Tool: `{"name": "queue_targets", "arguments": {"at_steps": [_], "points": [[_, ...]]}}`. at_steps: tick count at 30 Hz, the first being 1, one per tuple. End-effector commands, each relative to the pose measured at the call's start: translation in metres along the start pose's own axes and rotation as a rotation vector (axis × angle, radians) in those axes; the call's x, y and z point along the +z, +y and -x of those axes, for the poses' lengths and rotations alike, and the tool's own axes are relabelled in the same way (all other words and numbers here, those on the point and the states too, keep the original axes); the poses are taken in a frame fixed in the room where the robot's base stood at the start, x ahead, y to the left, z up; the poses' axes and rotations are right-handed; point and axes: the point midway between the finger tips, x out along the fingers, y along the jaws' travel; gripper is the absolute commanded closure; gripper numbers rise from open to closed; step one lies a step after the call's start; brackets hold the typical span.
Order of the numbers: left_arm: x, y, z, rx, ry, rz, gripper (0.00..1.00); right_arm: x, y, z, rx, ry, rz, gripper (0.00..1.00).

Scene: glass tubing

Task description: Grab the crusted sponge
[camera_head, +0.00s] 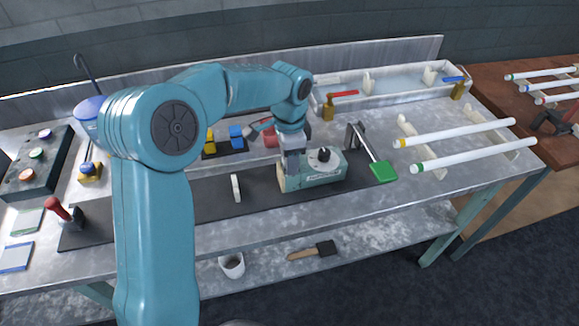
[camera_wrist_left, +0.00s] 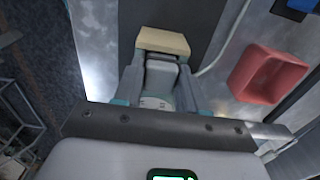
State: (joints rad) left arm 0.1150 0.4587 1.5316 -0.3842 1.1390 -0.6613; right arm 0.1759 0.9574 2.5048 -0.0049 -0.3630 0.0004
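My left gripper (camera_head: 293,150) points down over the left part of a pale green device (camera_head: 325,177) with a black knob. In the left wrist view its two fingers (camera_wrist_left: 161,80) stand apart. A pale beige block (camera_wrist_left: 163,41) shows at and just beyond the fingertips. I cannot tell whether the fingers touch it, or whether it is a sponge or the device's end. Grey parts show between the fingers. No thing is clearly recognisable as a crusted sponge. The right gripper is not in view.
A green paddle (camera_head: 384,172) and white tubes (camera_head: 470,155) lie right. A white upright piece (camera_head: 236,188) stands left.

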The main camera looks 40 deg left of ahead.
Motion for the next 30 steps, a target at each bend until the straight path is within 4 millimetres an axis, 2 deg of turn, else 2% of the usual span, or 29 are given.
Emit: {"name": "queue_targets", "arguments": {"at_steps": [1,2,3,11,17,23,30], "points": [[0.0,0.0,0.0,0.0,0.0,0.0,0.77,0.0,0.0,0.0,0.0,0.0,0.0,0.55],[0.0,0.0,0.0,0.0,0.0,0.0,0.87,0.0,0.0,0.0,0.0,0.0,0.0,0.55],[0.0,0.0,0.0,0.0,0.0,0.0,0.9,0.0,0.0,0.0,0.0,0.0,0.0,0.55],[0.0,0.0,0.001,-0.001,0.0,0.0,0.9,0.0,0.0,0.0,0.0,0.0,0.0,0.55],[-0.001,-0.001,0.016,-0.003,0.001,0.0,0.9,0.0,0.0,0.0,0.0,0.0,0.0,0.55],[-0.001,-0.001,0.056,-0.005,0.005,0.001,0.9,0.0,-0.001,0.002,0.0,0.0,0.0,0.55],[-0.001,0.0,0.125,-0.005,0.006,0.0,0.9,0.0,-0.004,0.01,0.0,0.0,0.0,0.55]]}}
